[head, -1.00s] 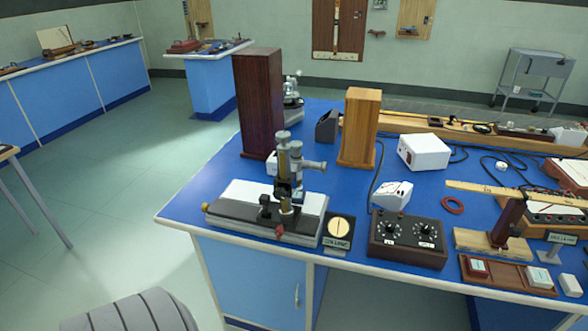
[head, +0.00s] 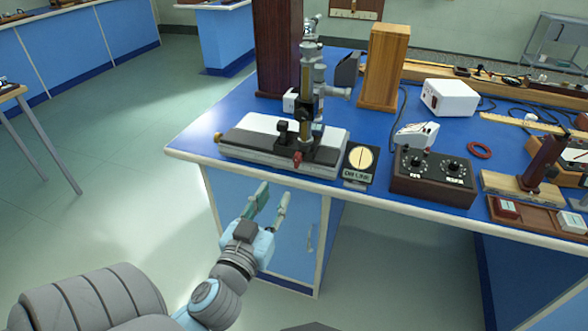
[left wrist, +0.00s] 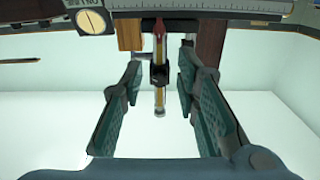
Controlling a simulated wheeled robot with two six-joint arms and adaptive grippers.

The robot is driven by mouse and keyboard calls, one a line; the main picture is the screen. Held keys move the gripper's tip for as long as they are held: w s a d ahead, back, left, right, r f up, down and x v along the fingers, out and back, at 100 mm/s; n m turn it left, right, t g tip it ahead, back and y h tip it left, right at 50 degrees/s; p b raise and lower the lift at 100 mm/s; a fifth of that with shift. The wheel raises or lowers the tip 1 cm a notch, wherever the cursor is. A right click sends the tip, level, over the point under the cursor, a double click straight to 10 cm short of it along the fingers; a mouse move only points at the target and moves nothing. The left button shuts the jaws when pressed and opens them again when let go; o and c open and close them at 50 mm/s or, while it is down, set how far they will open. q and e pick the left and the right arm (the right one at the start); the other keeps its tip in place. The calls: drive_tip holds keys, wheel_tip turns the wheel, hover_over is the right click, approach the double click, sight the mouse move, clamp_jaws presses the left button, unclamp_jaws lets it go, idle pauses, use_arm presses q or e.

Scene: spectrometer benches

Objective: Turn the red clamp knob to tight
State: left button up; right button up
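The red clamp knob (head: 297,159) is on the front side of the black base of the travelling microscope (head: 313,95), near the bench edge. It also shows as a small red shape (left wrist: 158,27) at the top middle of the left wrist view, where the scene looks upside down. My left gripper (head: 274,193) is open and empty, in front of the bench, below and apart from the knob. In the left wrist view its two fingers (left wrist: 160,65) are spread, with the knob and microscope column seen beyond the gap. The right gripper is not in view.
A dial plate (head: 361,158) stands right of the microscope, beside a dark control box (head: 433,176) with two dials. Two wooden boxes, dark (head: 278,45) and light (head: 385,66), stand behind. The blue bench's pale front edge (head: 195,156) lies above the gripper. Floor in front is clear.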

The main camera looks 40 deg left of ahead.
use_arm(q)
drive_tip(key=b, duration=0.3)
approach(296, 159)
drive_tip(key=w, duration=0.2)
drive_tip(key=x, duration=0.7)
drive_tip(key=shift+a+b, duration=0.3)
drive_tip(key=shift+a, duration=0.05)
drive_tip(key=shift+w+a, duration=0.15)
drive_tip(key=shift+w, duration=0.15)
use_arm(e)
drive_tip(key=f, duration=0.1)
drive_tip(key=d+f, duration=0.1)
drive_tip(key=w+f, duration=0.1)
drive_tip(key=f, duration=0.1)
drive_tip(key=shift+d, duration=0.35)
use_arm(q)
clamp_jaws()
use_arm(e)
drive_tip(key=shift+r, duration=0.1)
